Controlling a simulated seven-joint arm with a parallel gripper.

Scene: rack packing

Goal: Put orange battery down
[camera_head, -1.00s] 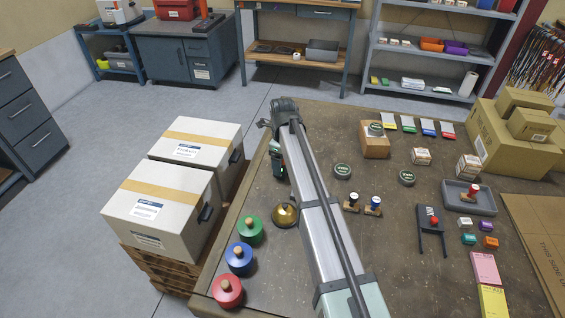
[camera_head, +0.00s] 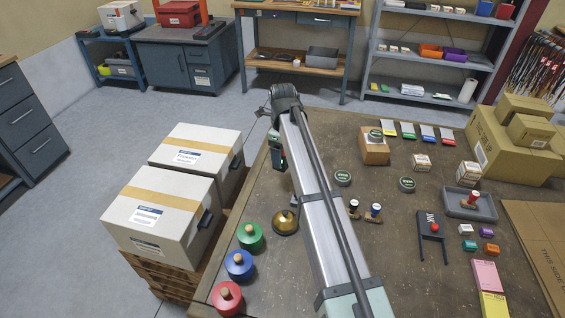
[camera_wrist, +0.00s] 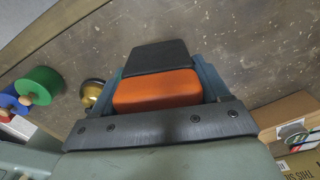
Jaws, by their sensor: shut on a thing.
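The orange battery (camera_wrist: 155,91) is a block with an orange body and a black end. In the wrist view, it sits between the two blue-grey fingers of my gripper (camera_wrist: 162,73), which is shut on it. The dark tabletop shows beyond it, and I cannot tell the height of the battery above it. In the head view, my arm's raised end is over the table's left side. The battery cannot be made out there.
A brass bell (camera_head: 285,222) and green (camera_head: 250,237), blue (camera_head: 239,264) and red (camera_head: 227,297) knobbed cylinders stand along the table's left edge. White crates (camera_head: 160,216) stand beyond that edge. Stamps, tins and a grey tray (camera_head: 455,207) occupy the right side.

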